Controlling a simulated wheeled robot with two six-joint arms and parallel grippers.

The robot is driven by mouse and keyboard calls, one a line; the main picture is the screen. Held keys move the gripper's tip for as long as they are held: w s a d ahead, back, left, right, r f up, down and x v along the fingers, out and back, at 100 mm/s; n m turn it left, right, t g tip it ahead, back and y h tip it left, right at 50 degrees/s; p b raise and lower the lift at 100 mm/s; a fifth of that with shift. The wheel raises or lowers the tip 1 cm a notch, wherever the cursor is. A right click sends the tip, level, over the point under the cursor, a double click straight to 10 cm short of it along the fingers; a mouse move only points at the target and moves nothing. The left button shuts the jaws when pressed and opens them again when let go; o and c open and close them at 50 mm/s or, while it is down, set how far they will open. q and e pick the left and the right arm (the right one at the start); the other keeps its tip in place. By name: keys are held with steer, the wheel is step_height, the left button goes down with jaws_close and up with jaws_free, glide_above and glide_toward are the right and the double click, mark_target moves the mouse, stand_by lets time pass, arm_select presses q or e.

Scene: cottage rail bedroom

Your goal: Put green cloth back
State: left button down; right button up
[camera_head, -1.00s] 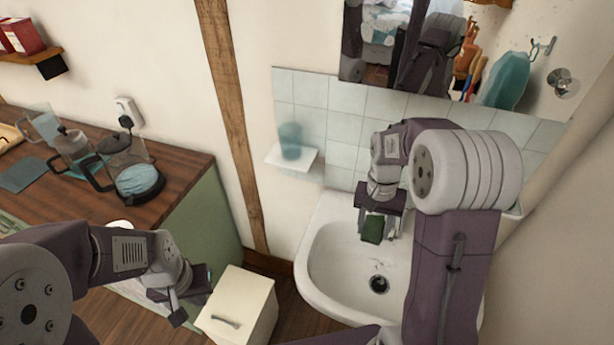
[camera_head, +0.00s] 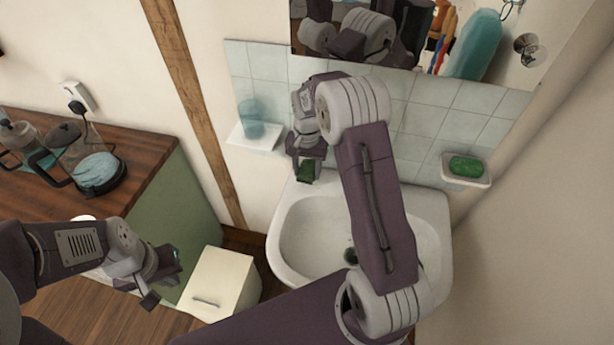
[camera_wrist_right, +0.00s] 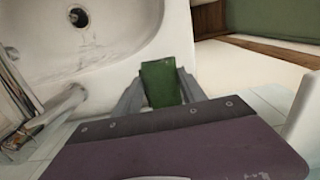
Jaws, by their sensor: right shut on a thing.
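A small dark green cloth (camera_head: 306,173) is held in my right gripper (camera_head: 305,168), above the back left rim of the white sink (camera_head: 290,240). In the right wrist view the green cloth (camera_wrist_right: 160,83) sits between the two fingers (camera_wrist_right: 158,92), beside the sink's edge. The gripper is shut on it. My left gripper (camera_head: 163,280) is empty, low at the left beside the white cabinet, and its fingers look apart.
A wall shelf (camera_head: 253,143) with a teal cup (camera_head: 251,118) is left of my right gripper. A dish (camera_head: 466,182) with a green item (camera_head: 467,166) is at right. A white cabinet (camera_head: 217,281) stands below, and a wooden counter (camera_head: 145,150) with jugs is at left.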

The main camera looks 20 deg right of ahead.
mark_target(307, 178)
step_height(307, 178, down, 4)
steer(key=shift+f, duration=0.1)
stand_by(0.4)
steer(key=o, duration=1.3)
steer(key=shift+f, duration=0.1)
